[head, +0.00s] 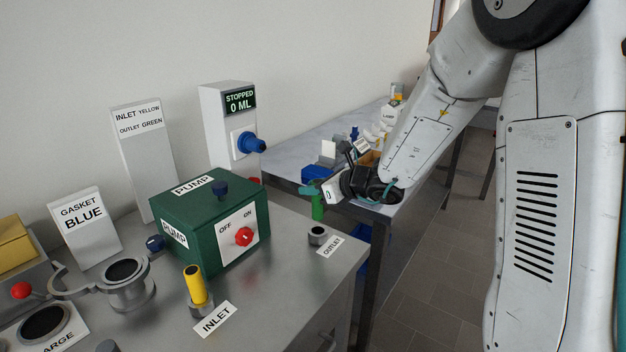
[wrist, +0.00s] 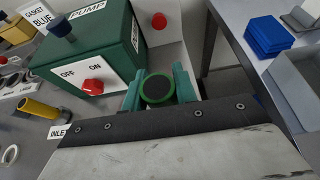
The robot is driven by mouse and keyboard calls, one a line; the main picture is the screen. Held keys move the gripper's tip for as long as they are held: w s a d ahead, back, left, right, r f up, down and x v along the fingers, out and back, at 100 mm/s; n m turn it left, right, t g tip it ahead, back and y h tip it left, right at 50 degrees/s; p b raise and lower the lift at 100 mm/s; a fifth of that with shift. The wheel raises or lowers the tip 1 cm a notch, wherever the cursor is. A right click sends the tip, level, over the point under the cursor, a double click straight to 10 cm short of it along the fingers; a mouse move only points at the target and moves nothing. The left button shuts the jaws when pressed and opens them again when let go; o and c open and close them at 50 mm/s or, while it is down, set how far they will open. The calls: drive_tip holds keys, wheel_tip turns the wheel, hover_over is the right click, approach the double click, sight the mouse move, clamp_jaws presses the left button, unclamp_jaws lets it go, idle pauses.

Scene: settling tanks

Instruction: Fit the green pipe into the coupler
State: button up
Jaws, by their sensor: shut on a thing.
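My gripper (head: 316,190) is shut on the green pipe (head: 317,208), which hangs roughly upright below the fingers near the bench's right edge. In the wrist view the green pipe (wrist: 157,90) shows end-on as a ring with a dark centre between the teal fingers (wrist: 158,88). The grey coupler (head: 318,235) by the OUTLET label (head: 329,246) is empty. In the head view the pipe's lower end shows above and behind it, apart from it. The outlet coupler is hidden in the wrist view.
The green pump box (head: 213,220) with a red knob (head: 244,236) stands left of the outlet coupler. A yellow pipe (head: 195,285) stands in the coupler by the INLET label (head: 215,319). A sign (head: 140,125) reads inlet yellow, outlet green. A second table (head: 290,160) stands behind.

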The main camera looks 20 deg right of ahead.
sight(314, 210)
drive_tip(key=shift+f, duration=1.5)
drive_tip(key=shift+f, duration=2.1)
drive_tip(key=o, duration=1.1)
drive_tip(key=shift+s+d, duration=0.1)
drive_tip(key=v, duration=0.7)
drive_tip(key=shift+s+d, duration=0.15)
drive_tip(key=shift+s, duration=0.1)
drive_tip(key=shift+r, duration=0.1)
